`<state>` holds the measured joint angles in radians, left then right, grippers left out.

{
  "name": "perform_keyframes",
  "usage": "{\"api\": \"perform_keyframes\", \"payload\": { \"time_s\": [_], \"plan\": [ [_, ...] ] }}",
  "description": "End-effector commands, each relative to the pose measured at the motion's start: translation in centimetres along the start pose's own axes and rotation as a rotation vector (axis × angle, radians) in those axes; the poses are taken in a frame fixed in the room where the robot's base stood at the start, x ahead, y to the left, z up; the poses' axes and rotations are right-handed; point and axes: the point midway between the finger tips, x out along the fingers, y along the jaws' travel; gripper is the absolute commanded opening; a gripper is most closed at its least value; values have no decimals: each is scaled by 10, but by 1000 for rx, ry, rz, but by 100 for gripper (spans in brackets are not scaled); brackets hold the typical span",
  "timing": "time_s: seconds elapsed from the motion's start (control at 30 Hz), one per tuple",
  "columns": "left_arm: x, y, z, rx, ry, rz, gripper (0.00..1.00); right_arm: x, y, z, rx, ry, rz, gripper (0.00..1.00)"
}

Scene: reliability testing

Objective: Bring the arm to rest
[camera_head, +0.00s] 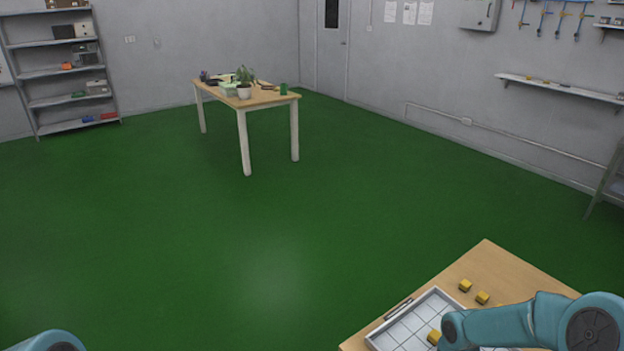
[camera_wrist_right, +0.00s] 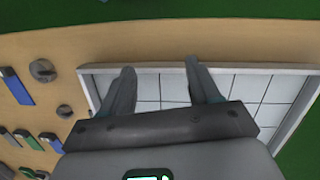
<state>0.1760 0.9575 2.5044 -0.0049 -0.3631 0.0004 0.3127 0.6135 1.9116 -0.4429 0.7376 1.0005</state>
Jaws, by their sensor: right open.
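My right arm (camera_head: 530,322) is teal and reaches in from the lower right of the head view, over the near wooden table. In the right wrist view my right gripper (camera_wrist_right: 162,78) has its two dark fingers spread apart with nothing between them. The fingers are over the white gridded tray (camera_wrist_right: 236,70); I cannot tell how high above it. In the head view the forearm hides the gripper and part of the tray (camera_head: 436,297). Only a teal piece of my left arm (camera_head: 50,343) shows at the lower left; its gripper is out of view.
Two yellow blocks (camera_head: 474,291) lie on the near table (camera_head: 487,255), and another yellow block (camera_head: 434,337) is at the tray. The wrist view shows a blue item (camera_wrist_right: 17,86) and grey knobs (camera_wrist_right: 43,70) beside the tray. Green floor (camera_head: 270,230) is clear toward the far table (camera_head: 275,98).

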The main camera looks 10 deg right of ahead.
Motion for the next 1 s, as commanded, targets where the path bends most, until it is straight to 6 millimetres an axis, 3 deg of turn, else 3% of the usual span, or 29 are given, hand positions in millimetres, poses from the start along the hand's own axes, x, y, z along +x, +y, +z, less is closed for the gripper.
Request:
{"api": "perform_keyframes", "payload": {
  "time_s": [0.23, 0.4, 0.5, 0.57, 0.67, 0.7, 0.87, 1.0],
  "plan": [
    [0, 0, 0, 0, 0, 0, 0, 64, -13, 83, -147, -153, -4, 61],
    [0, 0, 0, 0, 0, 0, 0, 126, -5, 190, -392, -273, -104, 61],
    [0, 0, 0, 0, 0, 0, 0, 142, 1, 221, -526, -227, -197, 61],
    [0, 0, 0, 0, 0, 0, 0, 144, 2, 223, -591, -165, -243, 61],
    [0, 0, 0, 0, 0, 0, 0, 142, -9, 210, -687, -39, -301, 61],
    [0, 0, 0, 0, -1, 0, 0, 141, -14, 204, -720, -2, -315, 55],
    [0, 0, 0, 0, 0, 0, 0, 140, -18, 200, -783, 33, -326, 3],
    [0, 0, 0, 0, 0, 0, 0, 140, -18, 200, -783, 32, -326, 0]
  ]
}}
